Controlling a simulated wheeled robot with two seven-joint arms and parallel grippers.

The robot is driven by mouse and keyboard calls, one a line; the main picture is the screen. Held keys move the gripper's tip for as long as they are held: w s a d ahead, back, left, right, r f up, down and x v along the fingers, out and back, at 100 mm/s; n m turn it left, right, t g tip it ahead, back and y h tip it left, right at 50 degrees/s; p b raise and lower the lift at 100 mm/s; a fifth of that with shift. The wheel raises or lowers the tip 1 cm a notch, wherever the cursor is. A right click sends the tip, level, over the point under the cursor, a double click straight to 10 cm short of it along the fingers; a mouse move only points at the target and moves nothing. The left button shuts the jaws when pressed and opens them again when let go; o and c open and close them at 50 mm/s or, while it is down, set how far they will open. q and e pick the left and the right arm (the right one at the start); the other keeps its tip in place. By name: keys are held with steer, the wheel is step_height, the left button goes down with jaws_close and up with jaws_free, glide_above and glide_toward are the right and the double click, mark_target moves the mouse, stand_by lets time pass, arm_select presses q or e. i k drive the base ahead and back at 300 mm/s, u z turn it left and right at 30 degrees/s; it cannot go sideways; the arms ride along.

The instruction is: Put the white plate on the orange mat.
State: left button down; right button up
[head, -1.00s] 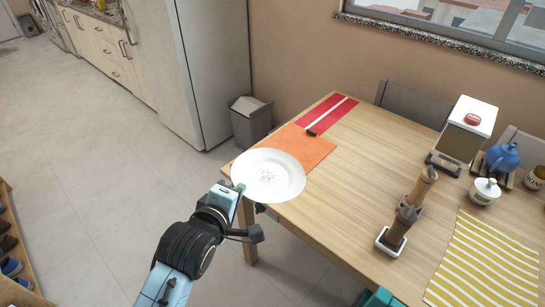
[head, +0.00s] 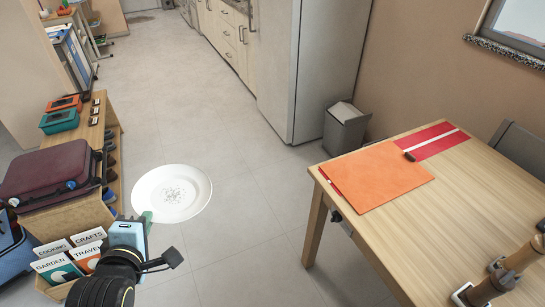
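The fingertips are partly hidden by the gripper body. The orange mat (head: 375,177) lies bare on the table's near left corner, well to the right of the plate. My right gripper is not in view.
The wooden table (head: 450,221) carries a red striped mat (head: 437,140) beside the orange one and wooden grinders (head: 497,284) at the right. A grey bin (head: 345,128) stands behind it. A shelf with a maroon suitcase (head: 50,175) and books (head: 75,257) is at the left.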

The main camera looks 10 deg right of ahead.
mark_target(376, 173)
steer(key=u, duration=0.35)
steer(key=i, duration=2.85)
steer(key=z, duration=4)
steer(key=i, duration=0.5)
steer(key=u, duration=0.1)
